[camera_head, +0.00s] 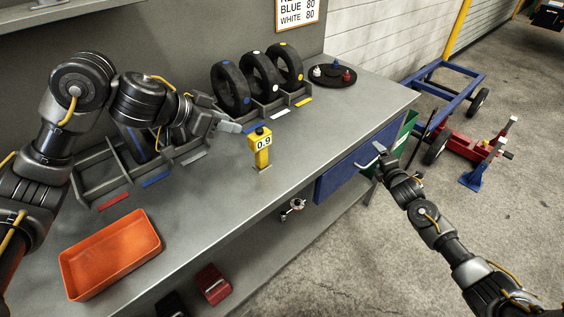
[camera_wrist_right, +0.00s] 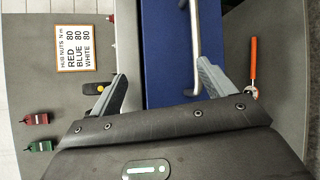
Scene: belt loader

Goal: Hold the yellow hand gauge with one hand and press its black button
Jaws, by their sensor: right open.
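The yellow hand gauge (camera_head: 262,157) stands upright on the grey bench and reads 0.9. Its black button (camera_head: 260,130) is on top. My left gripper (camera_head: 235,127) is just left of the gauge, its fingertips close to the gauge's top. I cannot tell whether they touch it or how far its jaws are apart. My right gripper (camera_head: 379,148) is open in front of the blue drawer (camera_head: 345,170), away from the gauge. In the right wrist view its open fingers (camera_wrist_right: 161,76) have the drawer front (camera_wrist_right: 165,45) and its handle between them.
Three black wheels (camera_head: 260,78) stand in a rack behind the gauge. A round black tray (camera_head: 332,82) holds small coloured parts. An orange tray (camera_head: 110,254) lies at the front left. Bare bench top surrounds the gauge's front. A blue cart (camera_head: 440,95) stands on the floor at right.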

